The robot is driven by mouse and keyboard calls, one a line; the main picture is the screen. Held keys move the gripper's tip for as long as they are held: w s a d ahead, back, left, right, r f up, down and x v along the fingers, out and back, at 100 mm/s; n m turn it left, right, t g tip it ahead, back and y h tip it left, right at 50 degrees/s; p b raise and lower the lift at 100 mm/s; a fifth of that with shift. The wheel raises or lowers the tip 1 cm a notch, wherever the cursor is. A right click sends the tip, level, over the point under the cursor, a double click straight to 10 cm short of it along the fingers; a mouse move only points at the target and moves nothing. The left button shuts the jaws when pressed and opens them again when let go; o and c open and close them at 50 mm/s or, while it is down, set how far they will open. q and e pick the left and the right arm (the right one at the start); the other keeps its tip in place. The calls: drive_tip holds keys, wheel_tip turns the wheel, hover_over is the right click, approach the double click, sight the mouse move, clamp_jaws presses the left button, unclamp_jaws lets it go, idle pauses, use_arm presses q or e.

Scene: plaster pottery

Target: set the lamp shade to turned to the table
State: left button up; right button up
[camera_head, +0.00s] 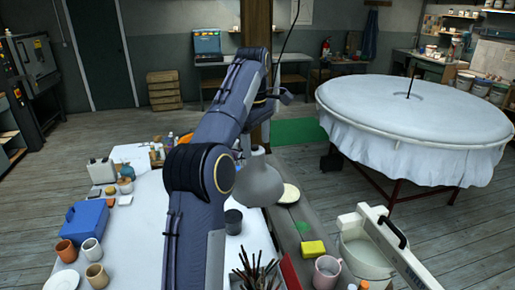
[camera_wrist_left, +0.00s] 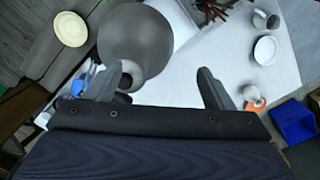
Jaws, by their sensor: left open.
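The grey lamp shade (camera_head: 259,183) hangs over the right side of the white-topped table (camera_head: 145,217), with its wide part low and its narrow neck up. In the left wrist view the shade (camera_wrist_left: 140,35) is a large grey round, its neck close to the left-hand finger. My left arm reaches up and over, and my left gripper (camera_head: 246,146) is by the neck, partly hidden by the arm. In the left wrist view my left gripper (camera_wrist_left: 160,88) has its fingers wide apart with nothing held between them. Whether a finger touches the neck cannot be told. My right gripper is not in view.
Below the shade stand a dark cup (camera_head: 233,222), brushes (camera_head: 252,272), a yellow sponge (camera_head: 313,248) and a pink mug (camera_head: 327,272). A blue box (camera_head: 86,221) and several cups stand at left. A large round covered table (camera_head: 415,120) is at right.

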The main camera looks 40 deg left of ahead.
use_arm(q)
drive_tip(key=s+d+r+b, duration=0.1)
drive_tip(key=s+d+r, duration=0.2)
drive_tip(key=s+d, duration=0.2)
drive_tip(key=shift+s+r+b, duration=0.15)
drive_tip(key=shift+s+b, duration=0.25)
drive_tip(key=shift+s, duration=0.25)
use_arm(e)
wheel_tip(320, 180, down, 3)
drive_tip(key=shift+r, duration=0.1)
use_arm(q)
drive_tip(key=shift+d, duration=0.1)
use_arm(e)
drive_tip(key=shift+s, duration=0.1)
